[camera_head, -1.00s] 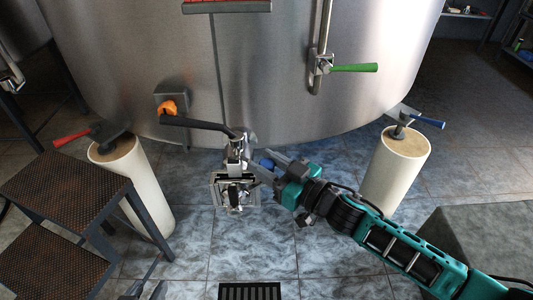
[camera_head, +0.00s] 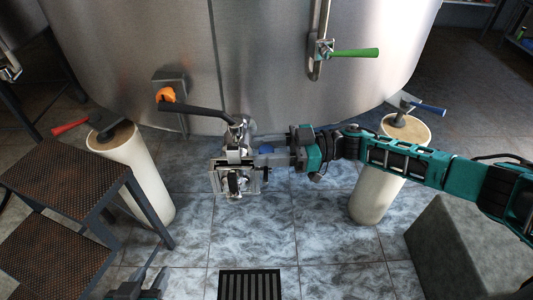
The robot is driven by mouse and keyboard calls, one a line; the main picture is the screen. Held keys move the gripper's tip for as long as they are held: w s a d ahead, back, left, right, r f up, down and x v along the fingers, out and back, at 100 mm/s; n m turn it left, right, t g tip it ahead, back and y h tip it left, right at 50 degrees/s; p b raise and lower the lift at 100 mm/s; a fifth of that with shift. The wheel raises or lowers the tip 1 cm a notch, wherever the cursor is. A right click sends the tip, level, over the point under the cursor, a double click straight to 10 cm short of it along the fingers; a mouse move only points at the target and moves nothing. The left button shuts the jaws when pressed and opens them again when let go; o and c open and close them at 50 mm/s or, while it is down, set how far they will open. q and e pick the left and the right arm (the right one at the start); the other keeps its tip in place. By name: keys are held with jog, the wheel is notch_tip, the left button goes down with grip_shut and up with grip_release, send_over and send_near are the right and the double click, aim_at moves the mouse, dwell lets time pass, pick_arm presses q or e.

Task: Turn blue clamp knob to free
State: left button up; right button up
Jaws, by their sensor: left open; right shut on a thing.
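The blue clamp knob (camera_head: 266,149) shows as a small blue patch at the valve fitting (camera_head: 238,165) low on the front of the steel tank, mostly hidden by my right gripper. My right gripper (camera_head: 262,159) reaches in from the right, level with the fitting, and is shut on the knob. Its exact grip is too small to tell. My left gripper (camera_head: 142,284) is at the bottom edge, low over the floor, open and empty, far from the knob.
A green-handled valve (camera_head: 353,53) is on the tank. White legs stand left (camera_head: 138,176) and right (camera_head: 372,197). A step stand (camera_head: 62,175) is at left, a grey block (camera_head: 455,245) at right. A floor drain (camera_head: 250,285) lies in front.

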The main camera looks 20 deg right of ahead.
jog(key=shift+w+n+g, duration=0.1)
jog(key=shift+n+g, duration=0.4)
jog(key=shift+g, duration=0.3)
jog(key=o, duration=1)
jog(key=shift+a, duration=0.1)
jog(key=shift+c, duration=0.2)
jog(key=s+d, duration=0.1)
jog(key=d, duration=1.2)
jog(key=shift+s, duration=0.25)
jog(key=shift+a, duration=0.1)
